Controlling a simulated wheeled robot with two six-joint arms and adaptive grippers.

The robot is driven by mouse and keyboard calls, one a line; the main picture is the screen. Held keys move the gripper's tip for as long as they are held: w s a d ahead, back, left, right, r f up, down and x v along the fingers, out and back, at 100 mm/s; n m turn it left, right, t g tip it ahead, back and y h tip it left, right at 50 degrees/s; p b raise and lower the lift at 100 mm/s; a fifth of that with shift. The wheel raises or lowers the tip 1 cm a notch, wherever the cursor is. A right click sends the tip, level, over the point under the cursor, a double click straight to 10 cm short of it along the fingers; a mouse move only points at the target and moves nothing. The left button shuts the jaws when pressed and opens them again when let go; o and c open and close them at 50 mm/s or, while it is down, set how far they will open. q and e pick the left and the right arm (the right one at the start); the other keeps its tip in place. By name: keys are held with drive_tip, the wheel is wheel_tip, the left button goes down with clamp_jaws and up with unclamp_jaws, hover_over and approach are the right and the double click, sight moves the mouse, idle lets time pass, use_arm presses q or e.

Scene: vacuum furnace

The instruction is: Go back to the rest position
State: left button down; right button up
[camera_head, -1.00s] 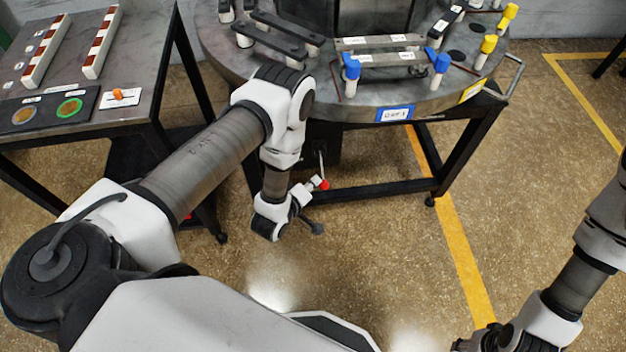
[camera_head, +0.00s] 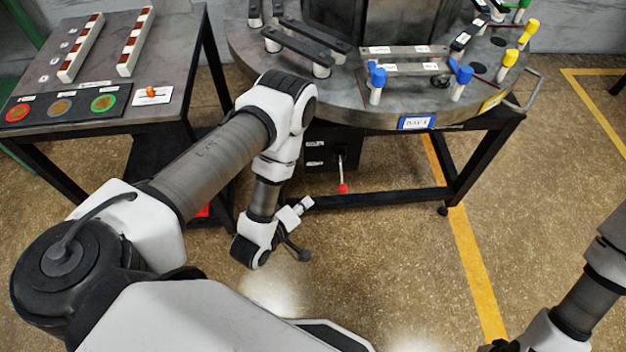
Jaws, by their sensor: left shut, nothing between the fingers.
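My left arm reaches in from the left and hangs its wrist in front of the round table. My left gripper (camera_head: 300,253) is small and dark below the wrist; it is shut and holds nothing. It is over open floor, apart from the table. My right arm comes in at the lower right. Only a dark edge of my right gripper (camera_head: 497,346) shows at the bottom of the picture, so its fingers cannot be made out.
The round metal table (camera_head: 375,118) carries black bars and blue, yellow and green-topped posts. A red-tipped lever (camera_head: 342,187) hangs below it. A side table (camera_head: 180,62) with racks and coloured discs stands at the left. Floor is clear between my arms.

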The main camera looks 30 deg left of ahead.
use_arm(q)
drive_tip(key=shift+s+a+r, duration=0.1)
drive_tip(key=shift+s, duration=0.2)
drive_tip(key=w+r+m+p, duration=0.1)
drive_tip(key=w+r+p, duration=0.25)
drive_tip(key=r, duration=0.55)
drive_tip(key=s+f+m+g, duration=0.2)
drive_tip(key=s+m+g, duration=0.3)
drive_tip(key=s, duration=0.5)
drive_tip(key=s+a+f+m+g+y, duration=0.1)
drive_tip(key=s+m+g, duration=0.4)
drive_tip(key=s, duration=0.5)
drive_tip(key=f+g, duration=0.1)
drive_tip(key=g, duration=0.1)
drive_tip(key=shift+a+f+g, duration=0.15)
drive_tip(key=shift+f+g, duration=0.05)
drive_tip(key=shift+g, duration=0.2)
